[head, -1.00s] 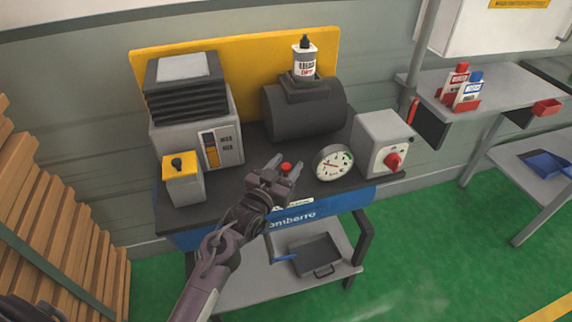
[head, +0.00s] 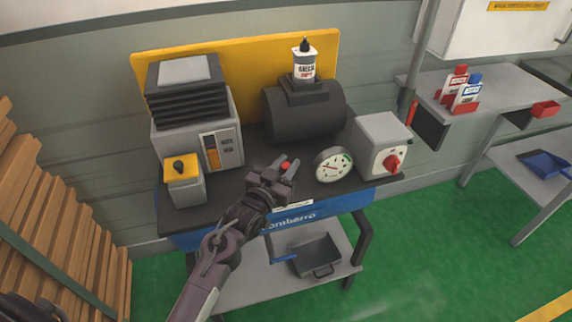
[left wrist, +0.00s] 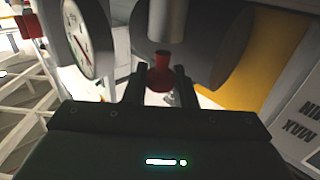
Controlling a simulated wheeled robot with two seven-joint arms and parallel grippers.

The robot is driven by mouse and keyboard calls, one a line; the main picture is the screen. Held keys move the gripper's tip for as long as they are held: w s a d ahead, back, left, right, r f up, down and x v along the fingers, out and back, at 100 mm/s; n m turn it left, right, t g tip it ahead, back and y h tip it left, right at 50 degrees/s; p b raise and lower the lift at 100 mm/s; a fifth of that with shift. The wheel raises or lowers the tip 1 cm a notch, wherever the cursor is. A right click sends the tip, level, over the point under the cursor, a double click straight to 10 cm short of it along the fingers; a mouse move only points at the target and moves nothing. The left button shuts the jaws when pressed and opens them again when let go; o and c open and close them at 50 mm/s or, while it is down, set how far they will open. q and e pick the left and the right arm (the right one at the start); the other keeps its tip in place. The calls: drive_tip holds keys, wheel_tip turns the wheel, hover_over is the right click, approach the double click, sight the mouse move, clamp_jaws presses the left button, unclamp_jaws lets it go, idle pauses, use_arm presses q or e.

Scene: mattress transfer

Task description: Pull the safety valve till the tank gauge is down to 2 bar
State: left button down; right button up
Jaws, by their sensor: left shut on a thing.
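The safety valve has a red knob (head: 286,165) at the front of the compressor bench, left of the gauge. My left gripper (head: 284,170) is shut on this knob, with a finger on each side. In the left wrist view the red knob (left wrist: 160,74) shows between the two dark fingertips (left wrist: 160,84). The round white tank gauge (head: 333,165) stands just right of the gripper; its needle is too small to read surely. The gauge also shows at an angle in the left wrist view (left wrist: 90,36). My right gripper is not in view.
The dark tank (head: 304,115) lies behind, with a bottle (head: 306,62) on top. A grey switch box (head: 382,140) with a red knob stands at the right. A grey machine (head: 224,150) and a yellow-topped box (head: 182,182) stand at the left.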

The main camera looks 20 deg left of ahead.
use_arm(q)
drive_tip(key=shift+r, duration=0.25)
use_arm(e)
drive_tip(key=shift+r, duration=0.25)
use_arm(q)
drive_tip(key=c, duration=1.3)
unclamp_jaws()
drive_tip(key=shift+o, duration=0.5)
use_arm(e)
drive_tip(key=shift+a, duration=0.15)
use_arm(q)
drive_tip(key=shift+s+a+f, duration=0.1)
drive_tip(key=shift+s, duration=0.25)
drive_tip(key=s, duration=0.3)
drive_tip(key=s+a+b, duration=0.1)
drive_tip(key=s, duration=0.2)
drive_tip(key=shift+s+a, duration=0.1)
drive_tip(key=shift+s, duration=0.35)
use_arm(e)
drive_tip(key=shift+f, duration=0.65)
